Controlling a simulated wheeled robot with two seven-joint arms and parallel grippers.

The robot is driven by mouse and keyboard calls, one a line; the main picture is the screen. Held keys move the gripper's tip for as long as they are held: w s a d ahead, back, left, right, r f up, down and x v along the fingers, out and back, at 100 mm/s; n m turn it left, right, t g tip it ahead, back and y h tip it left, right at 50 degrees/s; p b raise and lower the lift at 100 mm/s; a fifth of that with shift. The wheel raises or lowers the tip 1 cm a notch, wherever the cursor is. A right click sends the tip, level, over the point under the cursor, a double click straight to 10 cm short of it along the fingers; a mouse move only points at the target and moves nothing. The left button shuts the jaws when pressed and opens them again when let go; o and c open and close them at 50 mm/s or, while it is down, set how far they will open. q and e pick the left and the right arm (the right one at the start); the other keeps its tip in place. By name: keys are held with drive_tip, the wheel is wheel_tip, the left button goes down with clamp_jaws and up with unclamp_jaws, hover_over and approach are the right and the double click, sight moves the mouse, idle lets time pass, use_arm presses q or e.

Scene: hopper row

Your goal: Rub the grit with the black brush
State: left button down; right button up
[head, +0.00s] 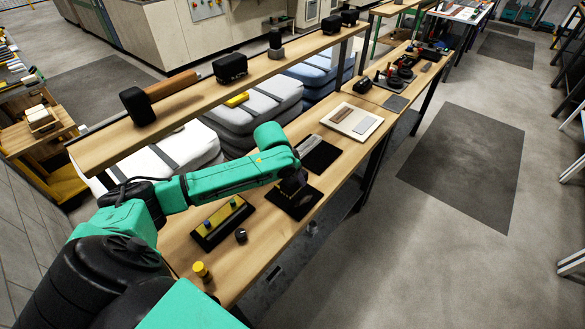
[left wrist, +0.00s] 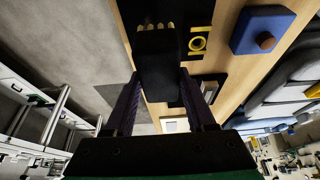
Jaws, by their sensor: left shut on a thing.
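My left gripper (head: 292,186) is low over a dark square plate (head: 299,205) on the wooden bench. In the left wrist view my left gripper (left wrist: 160,78) is shut on a black block-like thing, which I take for the black brush (left wrist: 158,58); several small brass-coloured tips show at its far end. In the head view the gripper hides most of the brush, and I cannot tell whether it touches the plate. I cannot make out the grit in either view. My right gripper is not in view.
A black tray (head: 210,240) with yellow inside, a black knob (head: 241,235) and a yellow cylinder (head: 201,270) stand nearer on the bench. A white board (head: 335,113) lies beyond. A raised wooden shelf (head: 187,108) runs along the left. A blue box (left wrist: 250,25) shows in the wrist view.

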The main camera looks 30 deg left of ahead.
use_arm(q)
drive_tip(key=shift+w+a+r, duration=0.1)
drive_tip(key=shift+w, duration=0.05)
drive_tip(key=shift+s+r, duration=0.15)
drive_tip(key=shift+s, duration=0.1)
wheel_tip(320, 180, down, 7)
drive_tip(key=shift+f+b, duration=0.1)
drive_tip(key=shift+b, duration=1.05)
drive_tip(key=w, duration=0.1)
drive_tip(key=w+b, duration=0.1)
drive_tip(key=w, duration=0.1)
drive_tip(key=w+b, duration=0.1)
drive_tip(key=shift+w+d+f, duration=0.1)
drive_tip(key=shift+w+d, duration=0.2)
drive_tip(key=shift+d, duration=0.05)
drive_tip(key=shift+w+d, duration=0.1)
drive_tip(key=shift+w, duration=0.3)
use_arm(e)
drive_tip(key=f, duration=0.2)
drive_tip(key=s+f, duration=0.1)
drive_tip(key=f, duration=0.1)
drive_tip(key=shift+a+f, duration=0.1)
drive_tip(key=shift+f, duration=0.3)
use_arm(q)
drive_tip(key=shift+s+r, duration=0.15)
drive_tip(key=shift+r, duration=0.05)
